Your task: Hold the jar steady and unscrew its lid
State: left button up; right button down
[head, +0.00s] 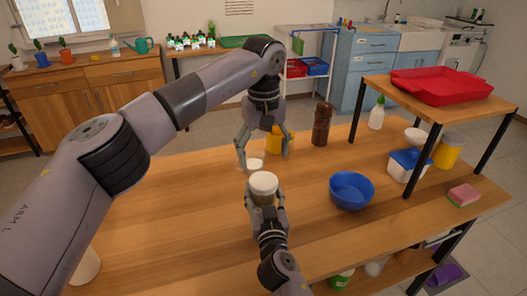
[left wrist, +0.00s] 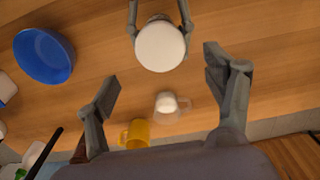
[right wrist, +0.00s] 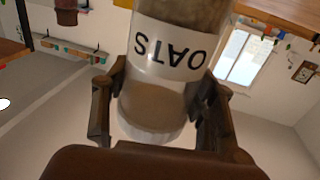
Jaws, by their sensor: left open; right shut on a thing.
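The jar (head: 263,198) stands out over the wooden table with its white lid (head: 264,183) on top. My right gripper (head: 264,203) is shut around the jar's body from the near side. In the right wrist view the jar (right wrist: 165,65) shows an "OATS" label between the fingers. My left gripper (head: 263,160) is open and empty, above the table and beyond the jar. In the left wrist view the white lid (left wrist: 160,45) lies ahead of the left gripper's spread fingers (left wrist: 165,85), apart from them.
A yellow mug (head: 274,140) and a clear cup with white contents (head: 254,164) stand near my left gripper. A brown pepper mill (head: 321,124) is behind, and a blue bowl (head: 351,190) is to the right. The table's (head: 180,220) left part is mostly clear.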

aim_at(263, 180)
pick_arm(q)
jog(key=m, duration=0.3)
jog(key=shift+m, duration=0.3)
jog(key=shift+f+m, duration=0.25)
jog(key=shift+m, duration=0.05)
notch_tip(263, 180, down, 8)
jog(key=shift+r, duration=0.25)
